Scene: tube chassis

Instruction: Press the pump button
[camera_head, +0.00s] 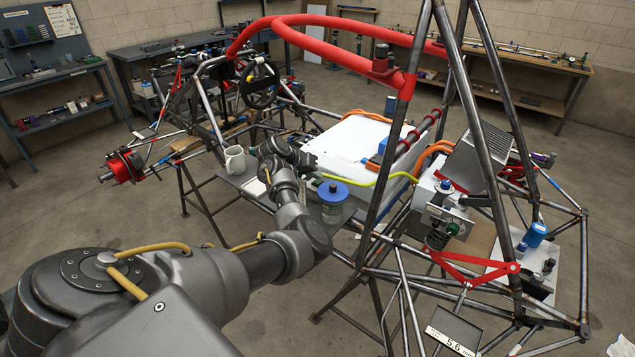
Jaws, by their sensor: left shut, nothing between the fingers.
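A small grey control box (446,219) is mounted on the right part of the tube chassis. A green round button (453,228) shows on its front, with a darker round part beside it. I cannot read any label that marks it as the pump button. My left arm reaches in from the lower left, and my left gripper (308,161) is near the left edge of the white battery-like case, shut and empty. It is well to the left of the control box and apart from it. Its fingertips are small and partly hidden by its own links. My right gripper is not in view.
The large white case (352,147) and upright frame tubes (388,150) stand between my left gripper and the control box. A blue-lidded jar (332,203) and a white mug (235,160) stand near my arm. A red wishbone (475,265) lies below the box.

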